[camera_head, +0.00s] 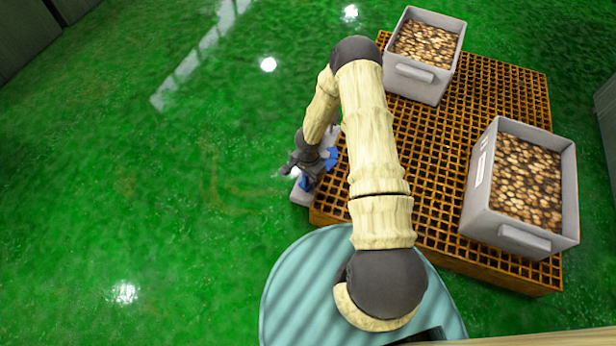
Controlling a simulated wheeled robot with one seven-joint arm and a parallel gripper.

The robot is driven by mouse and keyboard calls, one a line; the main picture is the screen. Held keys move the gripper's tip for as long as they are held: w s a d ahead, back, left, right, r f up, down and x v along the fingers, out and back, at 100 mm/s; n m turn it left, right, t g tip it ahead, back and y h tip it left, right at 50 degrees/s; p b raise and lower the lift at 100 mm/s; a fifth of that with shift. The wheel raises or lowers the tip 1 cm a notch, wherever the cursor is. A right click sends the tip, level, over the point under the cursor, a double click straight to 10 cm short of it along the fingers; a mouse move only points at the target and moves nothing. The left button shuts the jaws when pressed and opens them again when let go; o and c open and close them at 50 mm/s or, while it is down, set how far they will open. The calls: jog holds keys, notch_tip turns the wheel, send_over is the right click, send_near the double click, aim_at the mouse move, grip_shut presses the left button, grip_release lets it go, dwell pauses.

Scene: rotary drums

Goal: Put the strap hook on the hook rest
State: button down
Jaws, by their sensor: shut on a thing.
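My gripper (300,170) is dark and small in the head view, at the left edge of the orange grating. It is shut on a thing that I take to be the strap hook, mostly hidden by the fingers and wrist. Blue parts (330,158) show right beside the gripper, and more blue shows just below it; I cannot tell which belong to the strap hook. A pale grey piece (299,196) lies under the gripper along the grating's edge. I cannot tell whether it is the hook rest, nor whether the held thing touches it.
An orange grating platform (415,165) lies right of the gripper. It carries two grey crates (413,83) (505,225) full of brown round pieces. My arm crosses over its left part. The glossy green floor (150,200) is open to the left.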

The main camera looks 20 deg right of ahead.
jog(key=shift+f, duration=0.15)
jog(key=c, duration=1.4)
grip_release()
jog(key=shift+o, duration=0.2)
notch_tip(320, 180, up, 12)
jog(key=p, duration=0.7)
jog(key=shift+r+p, duration=0.2)
jog(key=shift+p, duration=0.2)
